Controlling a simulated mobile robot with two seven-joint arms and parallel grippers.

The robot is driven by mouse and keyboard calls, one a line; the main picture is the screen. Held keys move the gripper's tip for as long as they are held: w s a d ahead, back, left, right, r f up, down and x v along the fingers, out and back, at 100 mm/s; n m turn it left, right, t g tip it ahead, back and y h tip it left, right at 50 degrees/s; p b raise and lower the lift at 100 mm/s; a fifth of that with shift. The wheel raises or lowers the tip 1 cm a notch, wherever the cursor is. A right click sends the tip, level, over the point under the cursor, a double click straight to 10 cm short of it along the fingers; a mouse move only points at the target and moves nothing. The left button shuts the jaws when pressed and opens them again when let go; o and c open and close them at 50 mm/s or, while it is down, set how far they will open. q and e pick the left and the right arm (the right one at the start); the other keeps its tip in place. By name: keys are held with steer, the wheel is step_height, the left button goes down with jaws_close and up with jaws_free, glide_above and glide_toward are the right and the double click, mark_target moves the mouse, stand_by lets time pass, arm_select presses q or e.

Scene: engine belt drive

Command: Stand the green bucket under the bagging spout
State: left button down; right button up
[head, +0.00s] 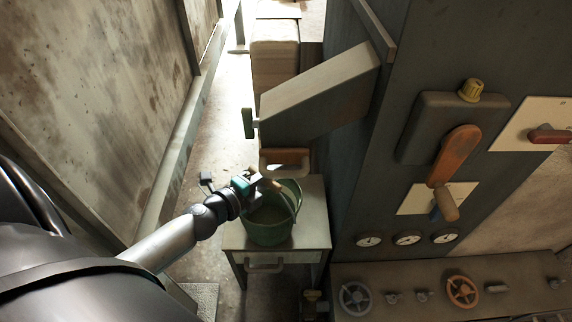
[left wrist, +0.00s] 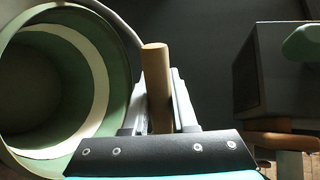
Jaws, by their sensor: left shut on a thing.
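The green bucket (head: 270,226) is over the top of a small grey stand (head: 316,215); I cannot tell whether it rests there or hangs just above. My left gripper (head: 261,184) is at its rim, shut on the wooden grip of its handle. In the left wrist view the grip (left wrist: 157,85) stands between the fingers, and the bucket's open mouth (left wrist: 50,85) shows at the left, empty as far as I see. The grey slanted spout (head: 318,92) juts from the machine, behind and above the bucket. My right gripper is not in view.
A green lever (head: 249,122) sits at the spout's end, with an orange-brown piece (head: 285,158) below it. The machine's dark panel (head: 375,180) with gauges and handles stands right of the stand. A stained wall (head: 110,110) is at the left, with a narrow floor strip between.

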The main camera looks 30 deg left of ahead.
arm_select(q)
steer(key=shift+b+x, duration=0.6)
steer(key=shift+x, duration=1.9)
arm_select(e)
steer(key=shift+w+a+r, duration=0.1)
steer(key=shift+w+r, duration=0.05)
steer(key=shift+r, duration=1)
arm_select(q)
steer(key=shift+f, duration=0.1)
steer(key=c, duration=0.7)
jaws_free()
steer(key=shift+s, duration=0.1)
